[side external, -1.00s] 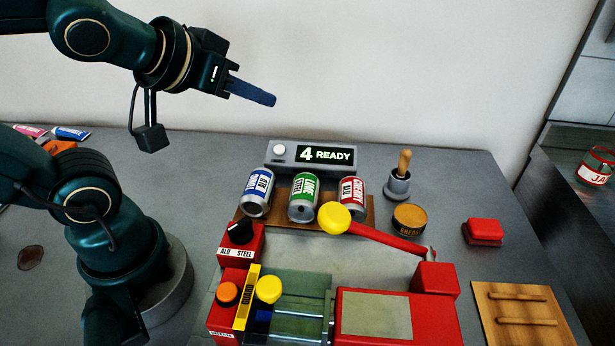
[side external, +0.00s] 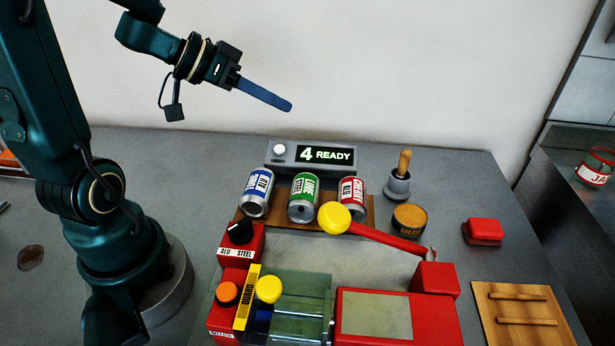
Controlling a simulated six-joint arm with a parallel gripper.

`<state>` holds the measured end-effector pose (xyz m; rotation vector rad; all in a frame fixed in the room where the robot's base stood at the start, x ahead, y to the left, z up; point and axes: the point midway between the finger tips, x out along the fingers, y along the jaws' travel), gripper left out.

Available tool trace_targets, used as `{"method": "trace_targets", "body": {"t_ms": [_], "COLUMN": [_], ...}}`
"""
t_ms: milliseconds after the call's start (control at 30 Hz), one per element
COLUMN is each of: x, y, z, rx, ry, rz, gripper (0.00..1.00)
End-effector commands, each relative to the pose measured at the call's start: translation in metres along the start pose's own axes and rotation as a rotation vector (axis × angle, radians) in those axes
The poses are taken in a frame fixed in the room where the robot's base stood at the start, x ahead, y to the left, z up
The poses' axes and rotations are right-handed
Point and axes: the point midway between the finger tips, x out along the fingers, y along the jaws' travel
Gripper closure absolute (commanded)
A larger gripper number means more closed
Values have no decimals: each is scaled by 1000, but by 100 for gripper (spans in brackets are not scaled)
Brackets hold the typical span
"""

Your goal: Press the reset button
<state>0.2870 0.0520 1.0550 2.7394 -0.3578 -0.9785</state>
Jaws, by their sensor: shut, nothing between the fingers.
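A round white button (side external: 280,149) sits on the left of a grey display box (side external: 315,167) at the back of the table. Its screen reads "4 READY". I can read no reset label on any control. An orange round knob (side external: 227,293) sits on the red machine at front left. My gripper (side external: 288,105) is shut and empty, its dark blue fingers pointing right and slightly down. It is in the air, above the display box in the picture and apart from it.
Blue, green and red cans (side external: 303,196) lie on a wooden rack before the display. A red machine (side external: 440,280) with a yellow-knobbed lever (side external: 335,218) fills the front. A brush in a grey cup (side external: 398,186), a grease tin (side external: 409,221) and a red block (side external: 485,231) stand right.

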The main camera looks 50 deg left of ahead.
Motion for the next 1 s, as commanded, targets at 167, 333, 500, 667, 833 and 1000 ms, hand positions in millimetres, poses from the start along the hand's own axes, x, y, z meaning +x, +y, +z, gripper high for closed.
{"method": "trace_targets", "body": {"t_ms": [167, 333, 500, 667, 833, 1000], "x": [-2, -4, -4, -1, 10, 26], "y": [-25, -28, -27, -29, -37, -49], "z": [12, 12, 12, 14, 24, 38], "rx": [-69, -77, -75, -76, -80, -83], "ry": [-20, -16, -16, -17, -19, -20], "rz": [-44, -53, -53, -52, -50, -52], "gripper": [100, 100, 100, 100, 100, 100]}}
